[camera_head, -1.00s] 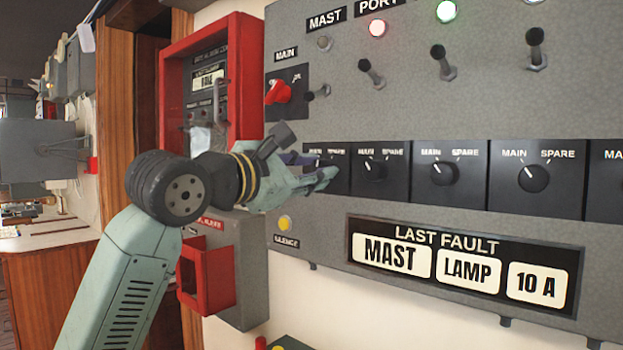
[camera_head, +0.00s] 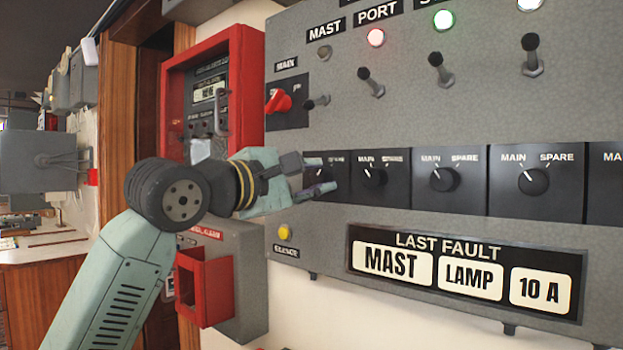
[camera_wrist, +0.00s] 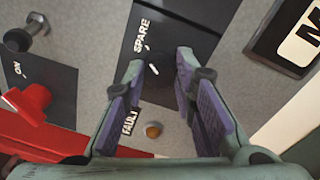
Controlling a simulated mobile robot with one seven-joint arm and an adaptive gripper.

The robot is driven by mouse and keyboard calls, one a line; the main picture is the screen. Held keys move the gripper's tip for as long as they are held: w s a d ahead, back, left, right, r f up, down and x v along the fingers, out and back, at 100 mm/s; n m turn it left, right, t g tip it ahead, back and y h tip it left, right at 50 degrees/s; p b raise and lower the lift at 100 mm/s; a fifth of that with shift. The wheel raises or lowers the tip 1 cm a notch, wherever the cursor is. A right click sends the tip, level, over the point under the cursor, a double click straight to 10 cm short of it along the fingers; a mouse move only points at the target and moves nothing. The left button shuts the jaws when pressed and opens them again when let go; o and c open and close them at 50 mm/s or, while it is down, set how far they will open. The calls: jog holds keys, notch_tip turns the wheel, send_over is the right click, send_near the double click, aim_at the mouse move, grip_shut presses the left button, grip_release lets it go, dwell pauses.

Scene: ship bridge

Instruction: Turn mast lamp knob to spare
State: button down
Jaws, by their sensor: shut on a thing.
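The mast lamp knob (camera_wrist: 157,63) is a small dark round knob with a white mark, on the leftmost black switch plate (camera_head: 343,180) of the row. In the wrist view it sits between my fingertips, near the SPARE lettering (camera_wrist: 141,35); the MAIN lettering is not visible there. My gripper (camera_head: 322,178) is shut on the knob, its purple-padded fingers (camera_wrist: 158,78) on either side of it. In the head view my fingers hide the knob, so I cannot tell its exact setting. The MAST indicator (camera_head: 324,52) above looks unlit.
Several similar knobs continue rightward, the nearest (camera_head: 374,176) close to my fingers. Toggle switches (camera_head: 371,82) stick out above. A red MAIN switch (camera_head: 279,101), a yellow SILENCE button (camera_head: 285,232) and a red-framed box (camera_head: 250,85) lie left. The LAST FAULT display (camera_head: 465,273) reads MAST LAMP 10 A.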

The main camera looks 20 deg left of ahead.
jog(key=c, duration=1.3)
grip_release()
jog(key=v, duration=1.2)
